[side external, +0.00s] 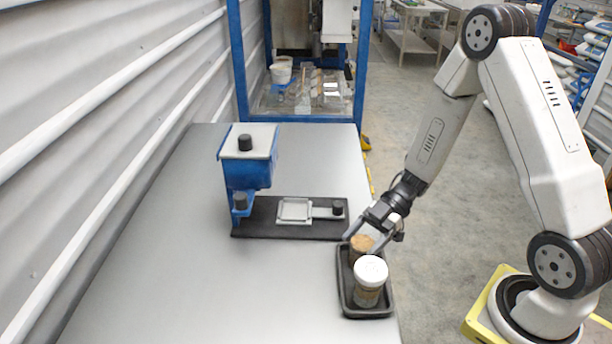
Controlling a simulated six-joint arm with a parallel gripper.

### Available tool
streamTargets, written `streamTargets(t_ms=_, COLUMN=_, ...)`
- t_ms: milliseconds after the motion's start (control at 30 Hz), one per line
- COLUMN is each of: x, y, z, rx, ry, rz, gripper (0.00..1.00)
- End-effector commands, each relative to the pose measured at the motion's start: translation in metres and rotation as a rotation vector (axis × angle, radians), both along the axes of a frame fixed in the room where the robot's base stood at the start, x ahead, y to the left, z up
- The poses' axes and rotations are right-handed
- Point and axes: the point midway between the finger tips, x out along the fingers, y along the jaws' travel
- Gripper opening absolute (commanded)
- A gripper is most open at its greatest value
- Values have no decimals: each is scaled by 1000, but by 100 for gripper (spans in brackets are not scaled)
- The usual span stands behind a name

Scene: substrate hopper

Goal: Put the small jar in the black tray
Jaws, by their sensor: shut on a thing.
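The black tray (368,314) lies near the right edge of the table. A jar with a white lid (370,281) stands upright in its near part. A smaller jar with a brown top (360,244) is at the tray's far end, partly hidden behind the white-lidded jar. My gripper (366,238) is low over that far end, shut on the brown-topped jar. Whether this jar's base touches the tray floor is hidden.
A blue hopper (248,172) with a white lid stands on a black base plate (265,228) behind the tray. A pale square frame with a slider (295,210) sits on the plate. The table's left and front (220,300) are clear.

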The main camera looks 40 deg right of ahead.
Motion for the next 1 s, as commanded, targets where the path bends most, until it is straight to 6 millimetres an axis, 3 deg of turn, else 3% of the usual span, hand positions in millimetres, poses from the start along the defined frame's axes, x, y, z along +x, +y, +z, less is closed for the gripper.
streamTargets(t_ms=33, x=0, y=0, z=0, rx=0, ry=-1, rz=0, gripper=85)
streamTargets(t_ms=100, x=0, y=0, z=0, rx=0, ry=-1, rz=0, gripper=100)
streamTargets(t_ms=567, x=0, y=-8, z=3, rx=-1, ry=-3, rz=-2, gripper=100)
streamTargets(t_ms=1000, x=-2, y=-55, z=23, rx=-2, ry=-3, rz=-3, gripper=100)
